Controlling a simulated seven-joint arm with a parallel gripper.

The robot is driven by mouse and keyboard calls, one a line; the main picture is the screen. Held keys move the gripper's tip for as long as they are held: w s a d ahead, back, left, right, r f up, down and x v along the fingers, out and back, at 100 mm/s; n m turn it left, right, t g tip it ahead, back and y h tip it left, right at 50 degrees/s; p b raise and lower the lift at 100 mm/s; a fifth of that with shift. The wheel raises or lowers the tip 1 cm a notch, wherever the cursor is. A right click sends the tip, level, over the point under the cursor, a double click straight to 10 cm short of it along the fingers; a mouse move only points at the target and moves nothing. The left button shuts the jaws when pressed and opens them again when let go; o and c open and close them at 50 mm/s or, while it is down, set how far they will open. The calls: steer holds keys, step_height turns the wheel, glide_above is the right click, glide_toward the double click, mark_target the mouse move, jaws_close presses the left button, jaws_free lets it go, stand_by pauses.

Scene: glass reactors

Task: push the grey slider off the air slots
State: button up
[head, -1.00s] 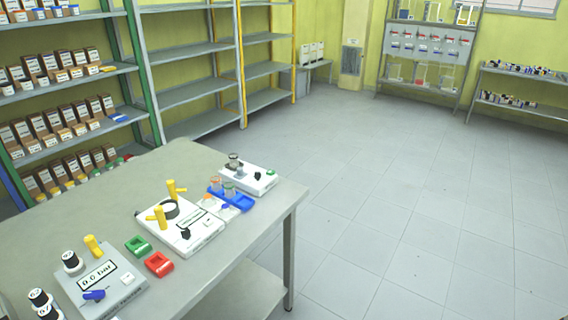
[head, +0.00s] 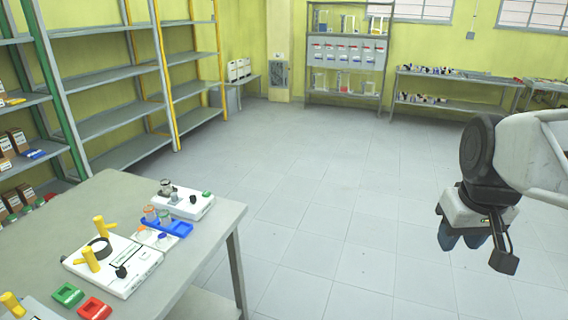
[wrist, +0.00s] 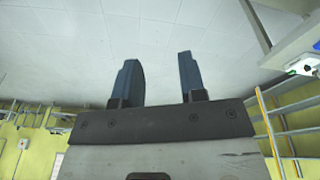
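My gripper (head: 463,237) hangs over bare floor at the right of the head view, well apart from the table. In the wrist view its two dark fingers (wrist: 159,80) stand apart with nothing between them. No grey slider or air slots can be made out in any view. The table's devices are a white one with yellow handles and a dark ring (head: 112,262) and a smaller white one with a glass jar (head: 186,200); their details are too small to tell.
The grey table (head: 128,205) stands at the lower left with a blue tray (head: 181,229), a green holder (head: 68,294) and a red holder (head: 94,308) on it. Shelves (head: 112,122) line the left wall. A rack (head: 345,52) stands at the back. The floor between is clear.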

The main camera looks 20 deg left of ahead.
steer(key=w+a+n, duration=0.4)
steer(key=w+a, duration=0.5)
steer(key=a, duration=0.3)
steer(key=w+a+n+g, duration=0.1)
steer(key=w+a+n, duration=0.3)
steer(key=w+a, duration=0.7)
steer(key=w+a+n, duration=0.4)
steer(key=w+a, duration=0.3)
steer(key=a, duration=0.7)
steer(key=n+g, duration=0.1)
steer(key=n, duration=1)
glide_above(175, 193)
step_height(175, 193, down, 19)
steer(key=shift+f, duration=0.15)
steer(key=shift+s+a+f, duration=0.15)
steer(key=shift+s+a, duration=0.05)
